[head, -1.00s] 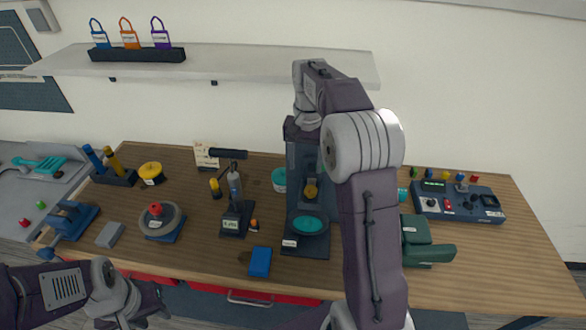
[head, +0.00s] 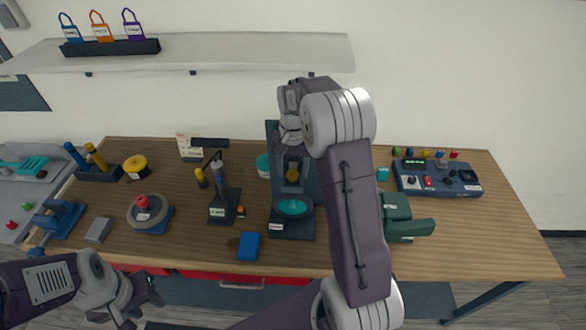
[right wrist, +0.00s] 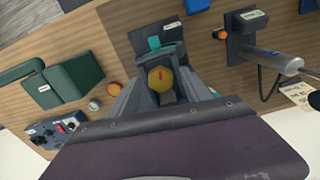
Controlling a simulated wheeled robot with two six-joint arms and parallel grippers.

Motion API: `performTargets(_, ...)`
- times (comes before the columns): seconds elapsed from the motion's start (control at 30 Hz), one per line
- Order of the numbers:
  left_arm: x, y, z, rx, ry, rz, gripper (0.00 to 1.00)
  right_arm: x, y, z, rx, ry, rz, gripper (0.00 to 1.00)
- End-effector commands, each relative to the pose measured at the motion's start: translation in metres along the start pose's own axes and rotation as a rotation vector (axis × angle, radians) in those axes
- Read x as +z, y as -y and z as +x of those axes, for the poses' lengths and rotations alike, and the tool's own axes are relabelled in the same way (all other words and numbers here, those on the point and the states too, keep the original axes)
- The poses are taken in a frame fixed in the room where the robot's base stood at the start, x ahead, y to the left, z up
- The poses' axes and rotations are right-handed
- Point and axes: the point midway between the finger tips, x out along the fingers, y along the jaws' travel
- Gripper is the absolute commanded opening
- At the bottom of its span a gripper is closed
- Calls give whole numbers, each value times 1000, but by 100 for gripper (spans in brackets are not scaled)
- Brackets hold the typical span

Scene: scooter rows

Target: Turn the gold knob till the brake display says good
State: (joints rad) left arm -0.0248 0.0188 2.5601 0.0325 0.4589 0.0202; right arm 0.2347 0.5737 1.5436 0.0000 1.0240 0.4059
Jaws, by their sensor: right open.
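The gold knob (head: 292,174) is on the front of a dark blue upright machine (head: 272,140) with a teal disc (head: 292,208) on its base. The knob also shows in the right wrist view (right wrist: 160,78), in line with the gap between my right gripper's fingers. My right gripper (head: 292,184) is open around or just in front of the knob; contact cannot be told. My left gripper (head: 140,298) hangs low, in front of the table and away from the knob; its jaw opening is unclear. A control box has a lit green display (head: 414,162), its text too small to read.
A green block-shaped fixture (head: 397,215) stands right of the machine. A blue block (head: 249,246) and a stand with a small display (head: 221,208) are to its left. A shelf (head: 220,55) hangs behind. The table (head: 480,240) is clear at front right.

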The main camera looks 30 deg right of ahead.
Motion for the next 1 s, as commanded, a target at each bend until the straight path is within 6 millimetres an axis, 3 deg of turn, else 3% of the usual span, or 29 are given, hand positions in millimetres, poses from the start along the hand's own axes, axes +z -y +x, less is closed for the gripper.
performTargets(0.07, 0, 0, 0, 0, 0, 0, 36, 0, 0, 0, 0, 0, 0, 53)
performTargets(0.2, 0, 0, 0, 0, 0, 0, 36, 0, 0, 0, 0, 0, 0, 14)
performTargets(0.27, 0, 0, 0, 0, 0, 0, 36, 0, 0, 0, -1, 0, 0, 0)
performTargets(0.57, 0, 0, -2, 0, 0, 0, 36, 0, 0, -1, 0, 0, 34, 0)
performTargets(1.0, -2, 0, -14, 0, 0, 0, 36, 0, 0, -2, 0, 0, 319, 0)
